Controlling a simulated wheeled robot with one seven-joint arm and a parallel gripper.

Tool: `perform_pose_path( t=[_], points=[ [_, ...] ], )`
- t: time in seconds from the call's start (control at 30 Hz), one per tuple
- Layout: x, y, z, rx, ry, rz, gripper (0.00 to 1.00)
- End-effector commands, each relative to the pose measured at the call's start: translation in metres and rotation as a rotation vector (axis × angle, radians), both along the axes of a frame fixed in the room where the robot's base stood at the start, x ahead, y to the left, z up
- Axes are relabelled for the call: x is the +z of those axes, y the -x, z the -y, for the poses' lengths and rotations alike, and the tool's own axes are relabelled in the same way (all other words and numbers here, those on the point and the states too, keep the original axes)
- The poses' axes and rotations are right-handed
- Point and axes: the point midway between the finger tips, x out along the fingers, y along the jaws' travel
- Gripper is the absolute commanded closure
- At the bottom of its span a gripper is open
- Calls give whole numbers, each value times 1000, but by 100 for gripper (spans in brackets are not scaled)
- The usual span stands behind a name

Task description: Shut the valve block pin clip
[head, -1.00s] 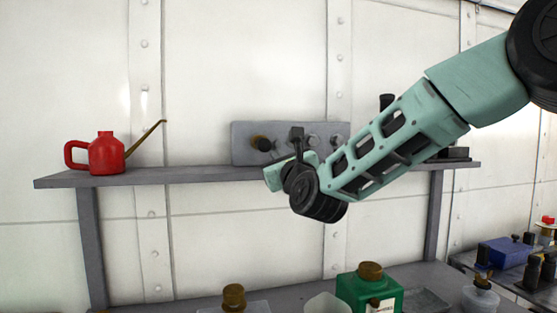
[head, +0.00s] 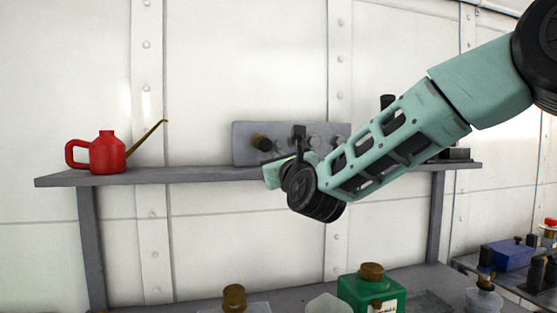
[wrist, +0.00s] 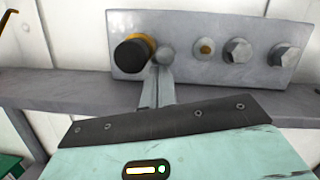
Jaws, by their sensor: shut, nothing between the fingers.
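The valve block (head: 243,155) is a grey plate standing upright on the wall shelf; the wrist view shows it close (wrist: 190,25), with several bolt heads. A black round knob (wrist: 132,54) with a brass-yellow part (wrist: 148,40) behind it sticks out at its left end; it also shows in the head view (head: 263,143). I cannot make out the pin clip separately or tell its state. My gripper (wrist: 162,72) is shut and empty, its tips just right of the knob in the picture. Whether they touch anything is unclear.
A red oil can (head: 107,154) with a long spout stands on the left of the shelf (head: 160,177). Below, a bench (head: 290,301) holds a green container (head: 372,293) and a brass-capped jar (head: 234,297). The shelf between can and block is clear.

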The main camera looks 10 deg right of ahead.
Motion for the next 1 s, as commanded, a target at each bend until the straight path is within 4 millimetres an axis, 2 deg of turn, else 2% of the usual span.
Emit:
perform_pose_path(
  t=[1.0],
  points=[
    [1, 0, -2, 1, -33, 1, 100]
  ],
)
